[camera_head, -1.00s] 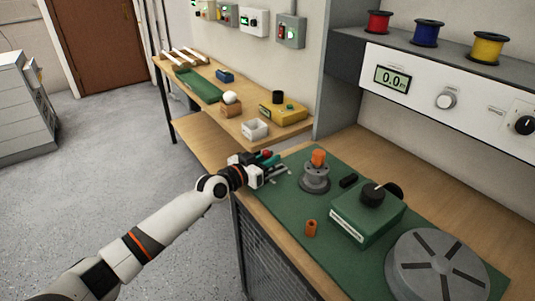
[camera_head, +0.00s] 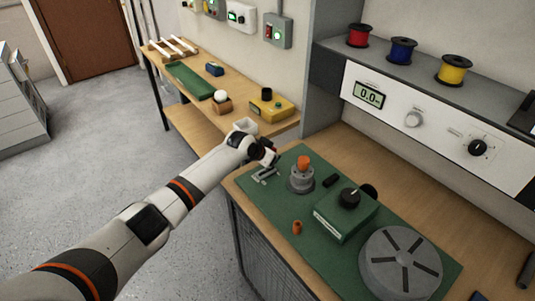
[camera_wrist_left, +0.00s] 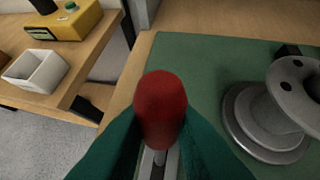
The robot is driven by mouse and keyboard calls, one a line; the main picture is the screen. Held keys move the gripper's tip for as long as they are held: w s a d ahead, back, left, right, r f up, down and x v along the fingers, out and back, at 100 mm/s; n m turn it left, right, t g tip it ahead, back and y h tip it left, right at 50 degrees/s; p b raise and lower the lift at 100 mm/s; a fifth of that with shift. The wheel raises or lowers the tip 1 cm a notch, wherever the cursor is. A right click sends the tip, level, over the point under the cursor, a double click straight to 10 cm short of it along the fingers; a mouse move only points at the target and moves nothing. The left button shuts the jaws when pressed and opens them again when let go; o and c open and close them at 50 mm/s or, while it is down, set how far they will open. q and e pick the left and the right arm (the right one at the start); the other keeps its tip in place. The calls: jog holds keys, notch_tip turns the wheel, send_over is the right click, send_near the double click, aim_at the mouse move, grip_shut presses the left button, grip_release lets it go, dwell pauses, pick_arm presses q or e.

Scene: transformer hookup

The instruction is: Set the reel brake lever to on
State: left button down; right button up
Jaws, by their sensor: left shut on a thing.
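The reel brake lever has a red knob (camera_wrist_left: 160,108), seen close up in the left wrist view. Its pale metal stem runs down below the knob between green fingers. My left gripper (camera_head: 271,160) is shut on the lever, with one finger on each side of the knob. In the head view the gripper hides the knob; a grey slotted lever base (camera_head: 265,176) shows below it on the green mat (camera_head: 278,203). The lever's exact tilt cannot be told. My right gripper is not in view.
A grey reel stand (camera_head: 301,180) with an orange top is close right of the lever; it also shows in the wrist view (camera_wrist_left: 262,120). A green box (camera_head: 345,217) with a black knob and a grey disc (camera_head: 401,262) sit farther right. A white bin (camera_head: 245,126) stands behind.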

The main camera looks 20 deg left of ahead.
pick_arm(q)
jog(key=shift+w+d+f+g+y, duration=0.3)
jog(key=shift+g+y, duration=0.2)
jog(key=shift+g, duration=0.3)
jog(key=c, duration=1.3)
grip_release()
jog(key=shift+w, duration=0.1)
jog(key=shift+r, duration=0.1)
jog(key=v, duration=1.2)
